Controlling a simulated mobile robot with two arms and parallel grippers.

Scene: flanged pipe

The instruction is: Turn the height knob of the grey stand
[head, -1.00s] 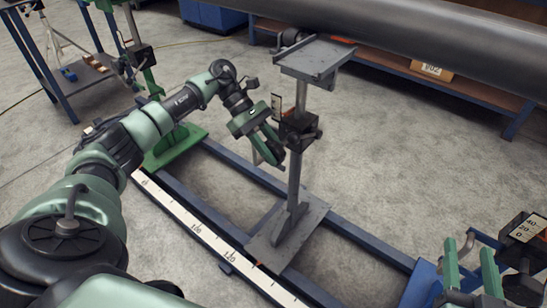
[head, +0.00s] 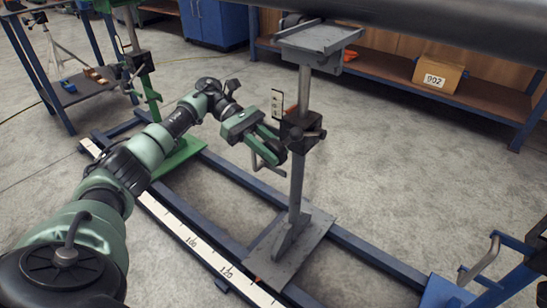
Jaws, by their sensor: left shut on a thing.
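The grey stand (head: 298,188) stands upright on its grey base plate on blue rails, with a flat grey head (head: 318,38) on top. A black clamp block (head: 302,127) sits partway up its post, with a dark lever on its right side. My left gripper (head: 276,148) is at the left side of this block, shut on the height knob. The fingers hide most of the knob. A thin grey bar shows just below the fingers. My right gripper is not in view.
A green stand (head: 146,75) is on the rails further left. A large grey pipe (head: 440,32) runs above at the back. A shelf bench holds a box marked 902 (head: 438,74). A blue fixture (head: 505,275) is at lower right.

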